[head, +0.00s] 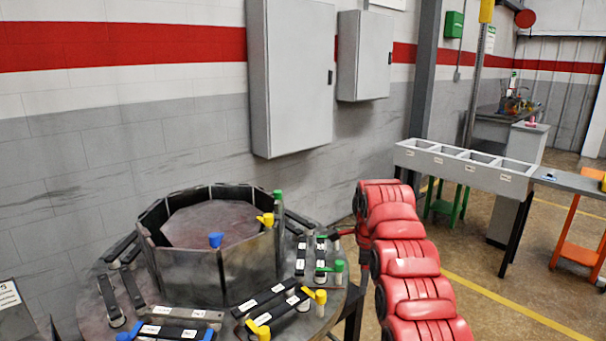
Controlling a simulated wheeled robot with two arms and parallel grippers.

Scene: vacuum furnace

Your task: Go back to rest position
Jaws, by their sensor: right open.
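My right arm comes in from the lower right as a chain of red padded links. My right gripper (336,235) shows small and dark at the arm's far end, over the right edge of the round metal table (90,308). It is open, and I see nothing held in it. It is close to a green-handled part (322,238) on the table; I cannot tell whether they touch. The arm's own links hide part of the gripper. My left gripper is not in view.
An octagonal dark metal ring (190,270) stands on the round table, among black bars and blue, yellow and green handles. Grey cabinets (290,80) hang on the wall behind. A grey bin rack (440,165) stands to the right. Open floor (470,265) lies right of my arm.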

